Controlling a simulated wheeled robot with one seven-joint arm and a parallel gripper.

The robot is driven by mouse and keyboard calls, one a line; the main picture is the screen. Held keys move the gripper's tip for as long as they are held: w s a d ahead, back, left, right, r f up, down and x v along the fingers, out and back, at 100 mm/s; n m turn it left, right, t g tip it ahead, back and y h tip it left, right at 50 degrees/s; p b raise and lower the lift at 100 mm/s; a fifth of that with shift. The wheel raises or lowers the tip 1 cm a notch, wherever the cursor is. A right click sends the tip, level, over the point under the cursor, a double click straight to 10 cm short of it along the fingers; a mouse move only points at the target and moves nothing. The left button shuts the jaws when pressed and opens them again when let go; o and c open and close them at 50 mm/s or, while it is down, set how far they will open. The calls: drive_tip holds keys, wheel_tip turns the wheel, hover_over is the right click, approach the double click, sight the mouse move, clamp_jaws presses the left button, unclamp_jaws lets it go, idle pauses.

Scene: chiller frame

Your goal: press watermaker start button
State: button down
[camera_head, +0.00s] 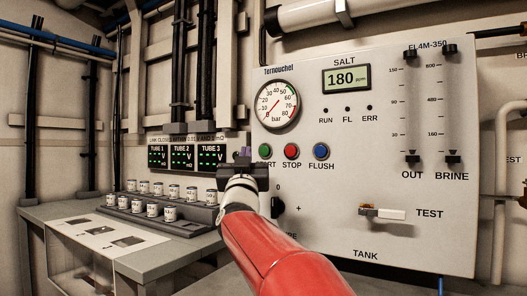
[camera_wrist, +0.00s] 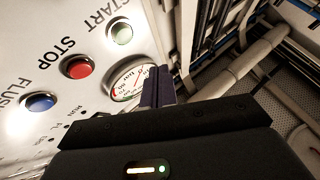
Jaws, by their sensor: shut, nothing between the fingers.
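The green START button (camera_head: 264,151) is on the white panel, left of the red STOP button (camera_head: 291,151) and the blue FLUSH button (camera_head: 321,151). In the head view my gripper (camera_head: 241,155) is just left of START, and the first letters of its label are hidden behind my arm. In the wrist view the START button (camera_wrist: 120,33) is pale green and uncovered. My gripper's fingers (camera_wrist: 156,86) are shut and empty, pointing past the panel's edge beside the gauge. I see no contact with the button.
The pressure gauge (camera_head: 277,105) is above START. A dark rotary knob (camera_head: 277,206) is below it. A grey bench (camera_head: 150,250) with a rack of small jars (camera_head: 170,213) is at the left, under three tube displays (camera_head: 182,157).

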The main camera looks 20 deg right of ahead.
sight(261, 147)
drive_tip(key=shift+w+d, duration=0.5)
drive_tip(key=shift+d, duration=0.25)
drive_tip(key=shift+w+d, duration=0.45)
drive_tip(key=shift+d, duration=0.25)
drive_tip(key=shift+w+d, duration=0.5)
drive_tip(key=shift+d, duration=0.25)
idle(0.4)
drive_tip(key=shift+w+d, duration=0.25)
drive_tip(key=shift+d, duration=0.1)
drive_tip(key=shift+w+d, duration=0.25)
drive_tip(key=shift+d, duration=0.15)
idle(0.6)
idle(0.4)
drive_tip(key=shift+s+a, duration=0.35)
drive_tip(key=shift+a, duration=0.2)
drive_tip(key=shift+s+a, duration=0.15)
drive_tip(key=shift+a, duration=0.05)
drive_tip(key=shift+b, duration=0.3)
